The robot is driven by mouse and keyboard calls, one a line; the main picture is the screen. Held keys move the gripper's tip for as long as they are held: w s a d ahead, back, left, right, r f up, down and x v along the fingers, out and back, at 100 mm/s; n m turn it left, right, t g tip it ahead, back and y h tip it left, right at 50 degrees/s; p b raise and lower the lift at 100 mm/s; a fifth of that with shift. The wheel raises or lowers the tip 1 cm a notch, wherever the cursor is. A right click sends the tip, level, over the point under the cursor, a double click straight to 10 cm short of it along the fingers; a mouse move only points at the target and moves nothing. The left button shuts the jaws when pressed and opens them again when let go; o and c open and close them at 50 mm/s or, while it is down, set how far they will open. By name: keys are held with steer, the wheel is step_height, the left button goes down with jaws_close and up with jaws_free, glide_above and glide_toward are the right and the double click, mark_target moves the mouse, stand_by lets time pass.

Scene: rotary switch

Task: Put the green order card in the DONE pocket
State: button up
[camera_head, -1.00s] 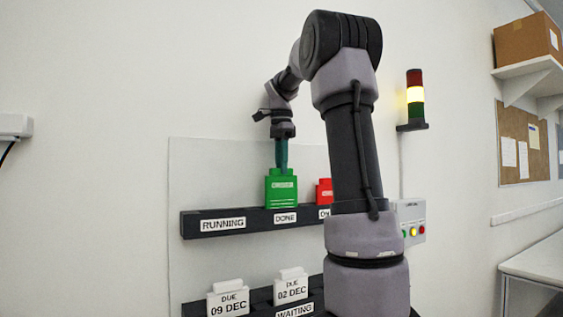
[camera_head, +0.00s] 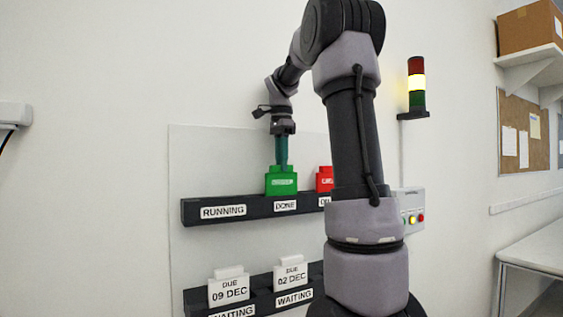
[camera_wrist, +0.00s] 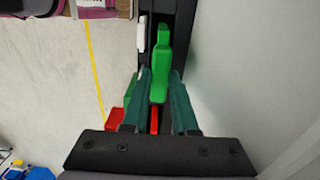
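The green order card (camera_head: 281,184) stands upright at the DONE pocket (camera_head: 285,206) of the upper dark rail, its lower edge hidden behind the rail front. I cannot tell whether it rests on the pocket floor. My gripper (camera_head: 281,163) points down from above, with its teal fingers at the card's top. In the wrist view the card (camera_wrist: 160,70) shows edge-on between the two fingers (camera_wrist: 161,90), filling the gap, so the gripper appears shut on it.
A red card (camera_head: 325,178) stands just right of the green one, partly behind my arm. The RUNNING pocket (camera_head: 223,212) looks empty. Below, white cards (camera_head: 229,287) stand in the WAITING rail. A stack light (camera_head: 416,88) glows yellow at right.

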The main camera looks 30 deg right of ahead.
steer(key=o, duration=0.5)
step_height(320, 180, up, 11)
steer(key=s+a+f+n+t+y, duration=0.1)
steer(key=s+a+f+n+t, duration=0.2)
steer(key=s+a+f+n, duration=0.3)
steer(key=s+a+f+n+t+y, duration=0.1)
steer(key=s+a+f+n+t, duration=0.3)
steer(key=s+f, duration=0.9)
steer(key=a+f+n, duration=0.1)
steer(key=a+n, duration=0.2)
steer(key=shift+s+a+f, duration=0.2)
steer(key=shift+s, duration=0.1)
